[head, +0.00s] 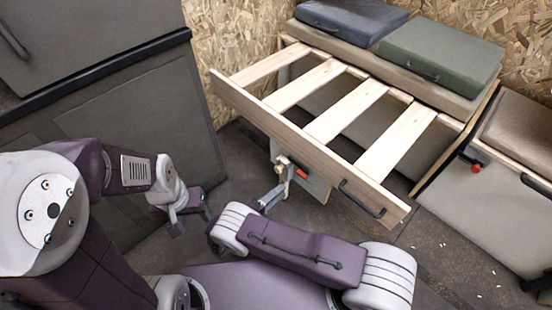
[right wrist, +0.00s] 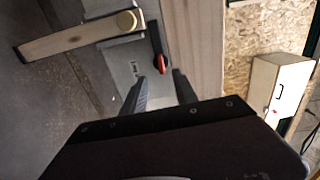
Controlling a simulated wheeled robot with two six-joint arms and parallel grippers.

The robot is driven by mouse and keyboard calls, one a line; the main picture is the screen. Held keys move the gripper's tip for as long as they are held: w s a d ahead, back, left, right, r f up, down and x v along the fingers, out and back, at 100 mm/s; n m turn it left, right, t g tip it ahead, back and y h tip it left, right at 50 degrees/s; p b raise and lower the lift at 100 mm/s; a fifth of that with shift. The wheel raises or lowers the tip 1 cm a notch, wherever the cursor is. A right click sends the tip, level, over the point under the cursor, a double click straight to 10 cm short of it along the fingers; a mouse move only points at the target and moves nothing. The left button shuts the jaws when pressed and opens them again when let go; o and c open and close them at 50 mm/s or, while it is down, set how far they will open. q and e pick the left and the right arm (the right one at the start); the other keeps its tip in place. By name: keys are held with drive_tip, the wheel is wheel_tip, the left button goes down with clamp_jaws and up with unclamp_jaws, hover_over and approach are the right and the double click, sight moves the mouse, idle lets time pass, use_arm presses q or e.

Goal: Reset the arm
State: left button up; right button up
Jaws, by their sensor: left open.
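My left arm comes in from the left, and its small gripper (head: 190,212) hangs above the dark floor, clear of the furniture. It is open, and I see nothing in it. My right arm crosses the lower middle, and its gripper (head: 270,199) is close to a grey panel under the slatted frame. In the right wrist view the right gripper's two fingers (right wrist: 160,76) stand apart. A black and red switch (right wrist: 162,62) shows just beyond and between the fingertips; I cannot tell whether they touch it. In the head view the red part (head: 301,173) shows on the panel.
A pulled-out wooden slatted frame (head: 318,148) with a black handle overhangs the right gripper. Blue (head: 350,20) and green (head: 440,55) cushions sit behind it. A dark cabinet (head: 140,120) stands left, and a grey box front (head: 480,205) right. Some floor is clear between.

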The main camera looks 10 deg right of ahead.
drive_tip(key=s+d+r+m+g+p, duration=0.25)
drive_tip(key=d+r+m+g, duration=0.25)
drive_tip(key=d+m+g, duration=0.5)
drive_tip(key=s+d+r+m+g+y+p, duration=0.15)
drive_tip(key=s+r+m+y, duration=0.3)
drive_tip(key=m, duration=0.55)
drive_tip(key=s+r+m+g+y+p, duration=0.25)
drive_tip(key=r+m+y, duration=0.25)
drive_tip(key=m, duration=0.4)
wheel_tip(320, 180, up, 46)
drive_tip(key=s+m+t+y+p, duration=0.2)
drive_tip(key=m+p, duration=1.3)
drive_tip(key=p, duration=2.4)
drive_tip(key=t+y, duration=0.2)
drive_tip(key=y, duration=0.1)
drive_tip(key=shift+s+d+r+p, duration=0.15)
drive_tip(key=shift+s+r+p, duration=0.05)
drive_tip(key=shift+p, duration=0.15)
